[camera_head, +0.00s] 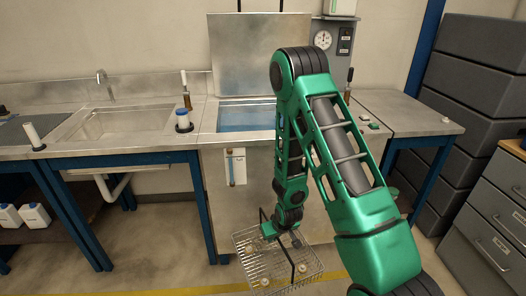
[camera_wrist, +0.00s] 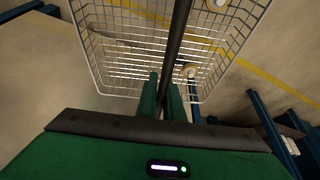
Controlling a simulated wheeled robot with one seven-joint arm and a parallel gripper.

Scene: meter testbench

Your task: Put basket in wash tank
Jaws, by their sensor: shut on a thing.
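The wire basket (camera_head: 247,247) hangs low in front of the bench, below counter height, with small pale round parts inside. It also shows in the wrist view (camera_wrist: 110,60). My gripper (camera_wrist: 166,92) is shut on the basket's dark handle (camera_wrist: 176,50), above the basket. In the head view my gripper (camera_head: 284,232) is small and partly hidden by my arm. The wash tank (camera_head: 247,116) is set in the bench, with blue liquid inside. Its metal lid (camera_head: 260,55) stands raised behind the opening. My arm covers the tank's right side.
A sink (camera_head: 112,122) with a tap is left of the tank. A gauge box (camera_head: 332,45) is behind at right. Grey crates (camera_head: 478,65) and a drawer cabinet (camera_head: 495,215) stand at right. Floor around the basket is clear.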

